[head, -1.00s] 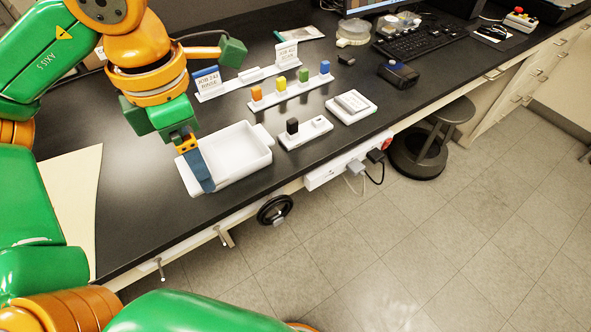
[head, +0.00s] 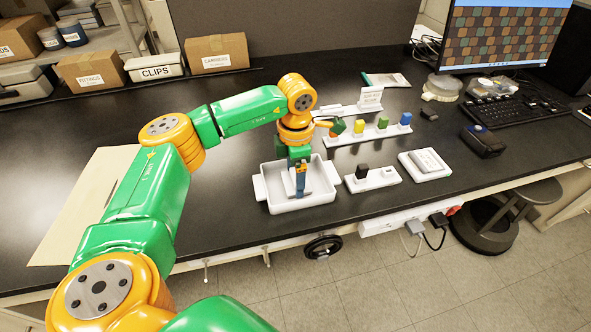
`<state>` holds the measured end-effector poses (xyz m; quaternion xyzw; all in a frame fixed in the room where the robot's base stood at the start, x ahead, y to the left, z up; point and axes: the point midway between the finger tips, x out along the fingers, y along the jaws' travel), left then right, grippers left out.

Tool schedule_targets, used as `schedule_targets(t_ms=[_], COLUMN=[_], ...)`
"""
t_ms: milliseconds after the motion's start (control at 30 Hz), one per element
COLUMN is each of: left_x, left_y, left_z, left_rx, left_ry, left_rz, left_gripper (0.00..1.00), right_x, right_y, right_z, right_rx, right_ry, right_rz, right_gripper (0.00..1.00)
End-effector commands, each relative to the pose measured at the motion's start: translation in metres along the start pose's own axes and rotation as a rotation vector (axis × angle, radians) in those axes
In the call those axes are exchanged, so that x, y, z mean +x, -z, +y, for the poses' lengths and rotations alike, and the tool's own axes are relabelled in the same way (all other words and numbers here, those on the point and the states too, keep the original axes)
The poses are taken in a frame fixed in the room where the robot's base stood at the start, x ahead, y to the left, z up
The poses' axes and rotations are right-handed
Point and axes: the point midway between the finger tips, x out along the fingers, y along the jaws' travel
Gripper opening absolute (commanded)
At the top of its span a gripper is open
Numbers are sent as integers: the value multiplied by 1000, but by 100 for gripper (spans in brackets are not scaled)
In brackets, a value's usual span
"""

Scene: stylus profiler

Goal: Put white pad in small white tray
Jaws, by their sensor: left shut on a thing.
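The small white tray (head: 264,189) is an open, shallow box with end handles, on the black bench near its front edge. My left gripper (head: 300,190) points down into the middle of the tray. It is shut on a flat, pale piece, which looks like the white pad (head: 288,183). The pad shows beside the blue fingers, inside the tray walls. White against white, I cannot tell whether it touches the tray floor. My right gripper is not in view.
Right of the tray are a white holder (head: 388,174) with a black block and a white stacked block (head: 427,164). Behind stands a rack (head: 345,138) of coloured pegs. A cream sheet (head: 82,215) lies left; labelled boxes (head: 217,52) stand behind.

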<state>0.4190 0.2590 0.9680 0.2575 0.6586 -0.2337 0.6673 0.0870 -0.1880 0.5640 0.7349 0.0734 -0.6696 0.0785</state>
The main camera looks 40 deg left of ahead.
Motion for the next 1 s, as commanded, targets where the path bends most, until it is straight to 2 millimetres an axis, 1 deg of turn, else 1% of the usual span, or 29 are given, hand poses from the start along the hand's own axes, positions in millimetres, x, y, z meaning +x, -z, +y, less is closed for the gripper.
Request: schedule_targets(t_ms=[233, 267, 300, 667, 767, 800, 867, 967, 1000], left_x=[5, 4, 3, 3, -3, -5, -15, -38, -48], left_y=[0, 0, 0, 0, 0, -1, -1, -2, -2], left_z=[0, 0, 0, 0, 0, 0, 0, 0, 0], left_rx=[0, 0, 0, -1, -1, -1, -1, -1, 0], left_ry=[0, 0, 0, 1, 0, 0, -2, -2, -3], left_rz=[0, 0, 0, 0, -1, -2, -4, -6, -6], left_gripper=[11, 89, 100, 100, 100, 100, 100, 100, 100], right_x=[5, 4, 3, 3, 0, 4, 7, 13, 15], right_y=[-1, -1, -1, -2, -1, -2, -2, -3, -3], right_z=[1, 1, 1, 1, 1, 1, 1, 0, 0], right_rx=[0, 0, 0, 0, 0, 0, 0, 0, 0], right_ry=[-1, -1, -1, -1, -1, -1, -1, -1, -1], right_rz=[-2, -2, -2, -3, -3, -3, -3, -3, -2], right_gripper=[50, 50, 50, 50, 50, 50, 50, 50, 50])
